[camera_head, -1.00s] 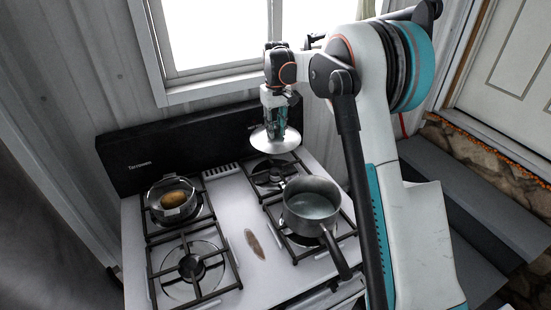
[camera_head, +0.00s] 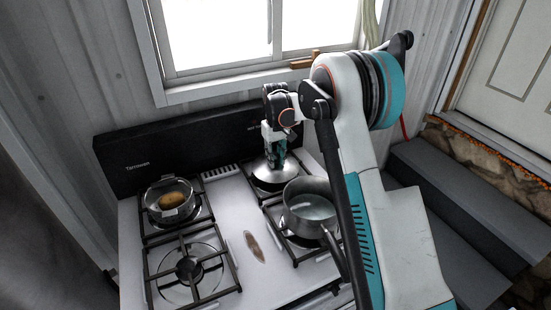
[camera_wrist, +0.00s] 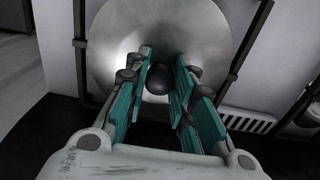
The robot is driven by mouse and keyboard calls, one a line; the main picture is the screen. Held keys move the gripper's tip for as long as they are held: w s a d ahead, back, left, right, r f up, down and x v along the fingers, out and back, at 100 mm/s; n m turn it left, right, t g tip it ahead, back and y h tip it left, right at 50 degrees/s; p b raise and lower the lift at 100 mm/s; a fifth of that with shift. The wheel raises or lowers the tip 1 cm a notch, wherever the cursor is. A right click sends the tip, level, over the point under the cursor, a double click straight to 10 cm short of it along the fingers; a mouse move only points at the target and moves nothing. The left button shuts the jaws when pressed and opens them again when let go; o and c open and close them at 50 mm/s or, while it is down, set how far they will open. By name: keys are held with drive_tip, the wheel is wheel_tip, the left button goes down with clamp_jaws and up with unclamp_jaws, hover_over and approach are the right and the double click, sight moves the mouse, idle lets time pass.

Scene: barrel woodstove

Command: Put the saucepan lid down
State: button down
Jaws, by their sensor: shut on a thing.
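The saucepan lid (camera_head: 266,182) is a shiny metal disc at the back right burner of the stove. My gripper (camera_head: 275,163) is above it, pointing down, with its fingers around the lid's dark round knob. In the wrist view the lid (camera_wrist: 125,45) spreads out beyond my fingertips, and the knob (camera_wrist: 158,80) sits between the teal finger pads. The lid looks level and very low over the back right grate; I cannot tell whether it touches. The grey saucepan (camera_head: 310,205) stands uncovered on the front right burner, its dark handle toward the front.
A small pot (camera_head: 157,203) holding a brown potato-like item (camera_head: 172,198) stands on the back left burner. The front left burner (camera_head: 190,270) is empty. A spoon rest-like brown oval (camera_head: 254,246) lies mid-stove. The black backguard (camera_head: 190,148) rises behind, below a window.

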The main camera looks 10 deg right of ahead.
drive_tip(key=c, duration=1.4)
unclamp_jaws()
drive_tip(key=shift+f, duration=0.1)
drive_tip(key=shift+o, duration=0.2)
